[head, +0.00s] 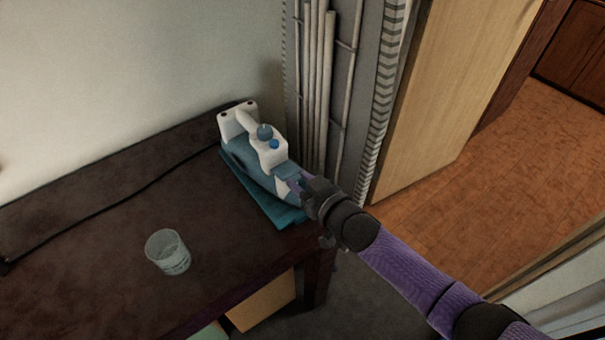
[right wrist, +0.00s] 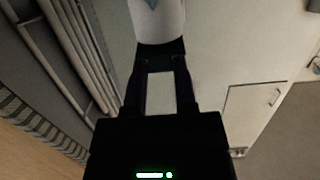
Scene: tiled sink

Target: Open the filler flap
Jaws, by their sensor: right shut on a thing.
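A blue and white iron (head: 268,158) lies on a teal base (head: 290,217) at the right end of the dark table. My right gripper (head: 304,187) is at the iron's near, right-hand end and is shut on it. In the right wrist view my right gripper (right wrist: 160,52) has its fingertips against a rounded white part of the iron (right wrist: 160,22) with a bluish patch at the top edge. The fingers hide the gripped spot, so I cannot tell the filler flap apart or see whether it is raised. My left gripper is not in view.
A clear glass (head: 168,251) stands on the dark table (head: 110,285) left of the iron. A rack of pale vertical pipes (head: 318,90) rises close behind the iron. A wooden door (head: 445,90) and open floor are to the right.

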